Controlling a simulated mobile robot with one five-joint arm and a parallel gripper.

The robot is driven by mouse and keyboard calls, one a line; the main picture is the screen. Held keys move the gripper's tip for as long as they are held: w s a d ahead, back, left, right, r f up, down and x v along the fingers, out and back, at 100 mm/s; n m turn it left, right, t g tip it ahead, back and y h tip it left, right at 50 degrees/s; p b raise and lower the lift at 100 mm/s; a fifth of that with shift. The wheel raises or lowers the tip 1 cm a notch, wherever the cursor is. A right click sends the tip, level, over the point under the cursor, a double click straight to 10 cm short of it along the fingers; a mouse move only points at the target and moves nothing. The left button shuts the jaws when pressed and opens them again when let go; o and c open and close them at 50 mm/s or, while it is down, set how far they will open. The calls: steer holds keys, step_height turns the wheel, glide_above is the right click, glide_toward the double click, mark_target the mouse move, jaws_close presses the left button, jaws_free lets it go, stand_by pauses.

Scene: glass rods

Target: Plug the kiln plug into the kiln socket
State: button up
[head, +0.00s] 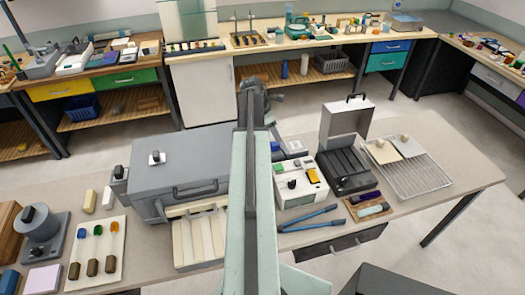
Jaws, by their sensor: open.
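The kiln looks to be the large grey box (185,168) with a front handle, left of my arm on the near bench. A small white piece with a dark top (156,158) sits on its lid; I cannot tell whether it is the plug. I cannot make out the kiln plug or the kiln socket for certain. My arm rises through the middle of the head view and hides part of the bench. My gripper (257,92) is at its far end, open, apart from the kiln; its fingertips are hard to make out.
A white control box (300,186), a dark open case (346,165), blue-handled pliers (309,220) and a wire rack (412,175) lie right of my arm. A white tray (97,268) with coloured pieces is at front left. Floor lies open behind the bench.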

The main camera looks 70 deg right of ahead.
mark_target(275, 143)
steer(key=shift+w+a+f, duration=0.1)
steer(key=shift+w+f, duration=0.5)
steer(key=shift+w, duration=0.3)
steer(key=b+x, duration=0.2)
steer(key=shift+w+f+b, duration=0.1)
steer(key=shift+f+b, duration=0.2)
steer(key=shift+b, duration=0.1)
steer(key=shift+f, duration=0.2)
steer(key=shift+s+r, duration=0.15)
steer(key=shift+s, duration=0.05)
steer(key=b+x, duration=0.1)
steer(key=x, duration=0.1)
steer(key=b+x, duration=0.1)
steer(key=b, duration=0.1)
steer(key=b+x, duration=0.2)
steer(key=shift+w+f, duration=0.3)
steer(key=shift+f, duration=0.05)
steer(key=shift+r, duration=0.2)
